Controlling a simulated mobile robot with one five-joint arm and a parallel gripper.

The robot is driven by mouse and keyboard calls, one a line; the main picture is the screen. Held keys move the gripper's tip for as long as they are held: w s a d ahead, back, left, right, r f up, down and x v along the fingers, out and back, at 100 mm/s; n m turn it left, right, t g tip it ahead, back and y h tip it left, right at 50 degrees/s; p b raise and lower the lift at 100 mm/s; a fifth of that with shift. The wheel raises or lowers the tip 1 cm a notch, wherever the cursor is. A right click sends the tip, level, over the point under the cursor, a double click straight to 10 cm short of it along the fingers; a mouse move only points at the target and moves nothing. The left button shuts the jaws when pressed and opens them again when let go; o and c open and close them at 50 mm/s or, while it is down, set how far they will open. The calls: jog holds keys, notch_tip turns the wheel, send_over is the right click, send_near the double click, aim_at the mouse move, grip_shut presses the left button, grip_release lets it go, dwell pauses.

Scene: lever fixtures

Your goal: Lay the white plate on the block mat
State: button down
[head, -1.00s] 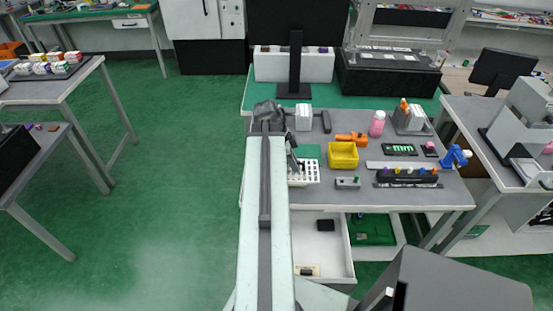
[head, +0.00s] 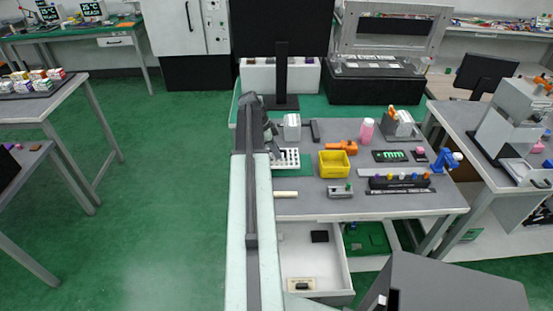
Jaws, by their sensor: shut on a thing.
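The white plate (head: 289,158), with rows of dark wells, is at the left part of the grey bench, just right of my arm. My gripper (head: 276,154) is at its left side, shut on it, and my arm hides part of the grip.
A yellow bin (head: 335,164) stands right of the plate, with a white box (head: 291,127) behind it. A pale bar (head: 286,194) and a small grey device (head: 340,191) lie in front. An open drawer (head: 318,262) juts out below the bench.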

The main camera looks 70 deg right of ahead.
jog(key=shift+w+d, duration=0.25)
jog(key=shift+d, duration=0.3)
jog(key=f+b, duration=0.4)
jog(key=shift+s+a, duration=0.1)
jog(key=shift+a, duration=0.1)
jog(key=c, duration=1.5)
grip_release()
jog(key=shift+r, duration=0.1)
jog(key=p+v, duration=1.1)
jog(key=v, duration=0.1)
jog(key=shift+r+p, duration=0.15)
jog(key=shift+p, duration=0.15)
